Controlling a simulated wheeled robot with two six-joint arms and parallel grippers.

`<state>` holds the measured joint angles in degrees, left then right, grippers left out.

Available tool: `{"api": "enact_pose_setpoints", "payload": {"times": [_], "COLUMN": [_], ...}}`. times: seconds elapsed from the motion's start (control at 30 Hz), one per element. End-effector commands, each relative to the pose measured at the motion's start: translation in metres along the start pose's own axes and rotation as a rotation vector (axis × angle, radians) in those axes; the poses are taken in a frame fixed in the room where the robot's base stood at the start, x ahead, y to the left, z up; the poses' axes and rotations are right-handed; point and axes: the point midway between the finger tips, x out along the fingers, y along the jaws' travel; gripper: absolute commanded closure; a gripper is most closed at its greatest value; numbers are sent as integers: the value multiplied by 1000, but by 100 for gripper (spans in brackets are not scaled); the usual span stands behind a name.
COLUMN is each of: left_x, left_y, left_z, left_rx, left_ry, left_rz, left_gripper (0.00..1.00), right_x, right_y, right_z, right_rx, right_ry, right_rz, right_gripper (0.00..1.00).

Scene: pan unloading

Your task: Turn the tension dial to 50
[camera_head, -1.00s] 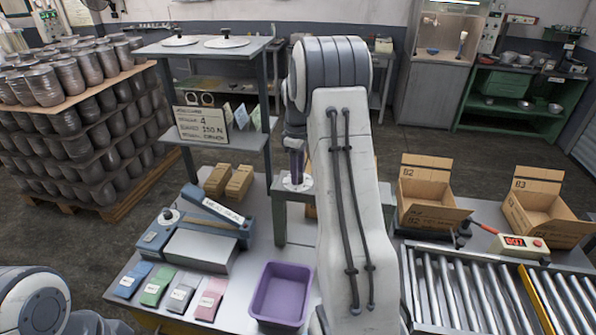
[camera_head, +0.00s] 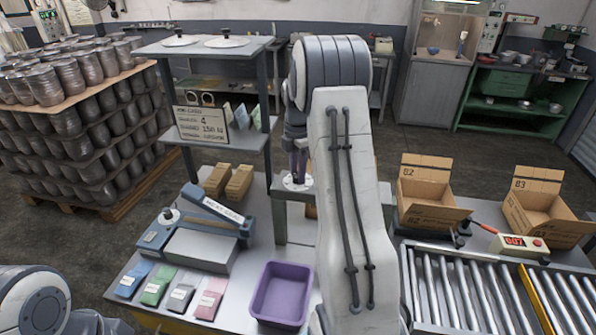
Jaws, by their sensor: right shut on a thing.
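The tension dial (camera_head: 291,184) is a small pale round face on top of a grey stand (camera_head: 281,215) at the middle of the table. My right gripper (camera_head: 298,176) points down at the dial from above and is shut on its knob. The knob is mostly hidden by the dark purplish fingers. The dial's marks and pointer are too small to read. Part of my left arm (camera_head: 32,300) shows at the bottom left, but its gripper is not in view.
A purple bin (camera_head: 281,295) stands at the front. A grey-blue sealing device (camera_head: 200,250) and several coloured packets (camera_head: 171,299) lie left of it. Open cardboard boxes (camera_head: 430,215) and a roller conveyor (camera_head: 470,290) are on the right.

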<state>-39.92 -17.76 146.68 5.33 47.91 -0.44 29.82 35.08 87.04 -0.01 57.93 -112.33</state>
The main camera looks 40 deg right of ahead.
Motion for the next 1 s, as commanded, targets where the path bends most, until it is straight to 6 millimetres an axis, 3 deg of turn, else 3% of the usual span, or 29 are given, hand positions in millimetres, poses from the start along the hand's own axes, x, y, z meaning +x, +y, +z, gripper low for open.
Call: {"api": "enact_pose_setpoints", "payload": {"times": [0.5,1.0], "left_x": [-1,-1], "left_y": [0,0], "left_z": [0,0], "left_rx": [0,0], "left_ry": [0,0], "left_rz": [0,0], "left_gripper": [100,100], "right_x": [-2,-2], "right_y": [2,2], "right_z": [0,0], "right_rx": [-452,-646], "right_ry": [-3,-4], "right_rz": [7,7], "right_gripper": [100,100]}}
